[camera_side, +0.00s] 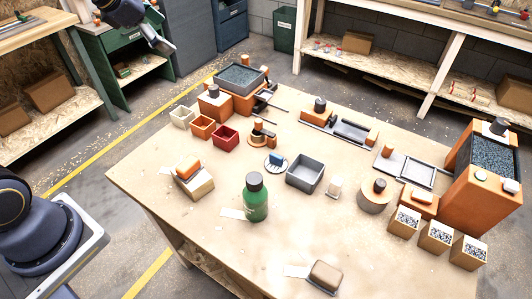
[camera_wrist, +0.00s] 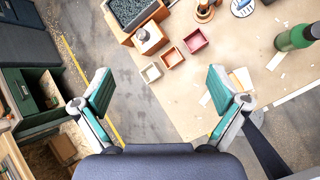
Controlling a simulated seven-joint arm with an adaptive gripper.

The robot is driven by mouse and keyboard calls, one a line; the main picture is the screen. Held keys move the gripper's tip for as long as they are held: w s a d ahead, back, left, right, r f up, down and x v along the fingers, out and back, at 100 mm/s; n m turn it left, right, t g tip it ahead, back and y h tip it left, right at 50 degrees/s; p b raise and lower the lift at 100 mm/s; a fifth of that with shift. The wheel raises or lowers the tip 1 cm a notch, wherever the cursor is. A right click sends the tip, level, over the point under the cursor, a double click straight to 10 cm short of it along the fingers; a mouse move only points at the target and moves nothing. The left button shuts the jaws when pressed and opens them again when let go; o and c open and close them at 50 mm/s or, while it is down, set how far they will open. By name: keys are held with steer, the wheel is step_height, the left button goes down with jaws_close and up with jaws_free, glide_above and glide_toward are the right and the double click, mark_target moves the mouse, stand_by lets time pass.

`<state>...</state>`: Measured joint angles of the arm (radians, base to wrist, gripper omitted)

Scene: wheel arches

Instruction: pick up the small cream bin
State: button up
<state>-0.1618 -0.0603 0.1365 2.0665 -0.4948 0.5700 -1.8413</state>
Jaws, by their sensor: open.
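The small cream bin (camera_side: 181,117) is an open square box on the left part of the table, at the left end of a row with an orange bin (camera_side: 202,127) and a red bin (camera_side: 225,136). In the wrist view the cream bin (camera_wrist: 151,73) lies between and beyond my fingertips, beside the orange bin (camera_wrist: 172,57) and red bin (camera_wrist: 196,41). My gripper (camera_wrist: 159,88) is open and empty, with its teal-padded fingers wide apart. In the side view my gripper (camera_side: 160,43) is high at the top left, clear of the table, with my arm cut off by the frame.
A machine with a grey-filled tray (camera_side: 240,75) stands behind the bins. A block with an orange top (camera_side: 190,172), a green bottle (camera_side: 256,198) and a grey bin (camera_side: 305,173) stand in front and to the right. The table's left edge is close to the cream bin.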

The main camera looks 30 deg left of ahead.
steer(key=w+a+f+n+g, duration=0.1)
steer(key=w+a+f+n, duration=0.3)
steer(key=a+f+n, duration=0.3)
steer(key=g+y, duration=0.1)
steer(key=g, duration=0.1)
glide_toward(182, 112)
steer(key=d+f, duration=0.1)
steer(key=d, duration=0.2)
steer(key=shift+n, duration=0.3)
steer(key=shift+s+x, duration=0.15)
steer(key=shift+x, duration=1.4)
steer(key=shift+s+x, duration=0.2)
steer(key=shift+x, duration=1.3)
steer(key=shift+f, duration=0.1)
steer(key=shift+c, duration=0.3)
steer(key=c, duration=1)
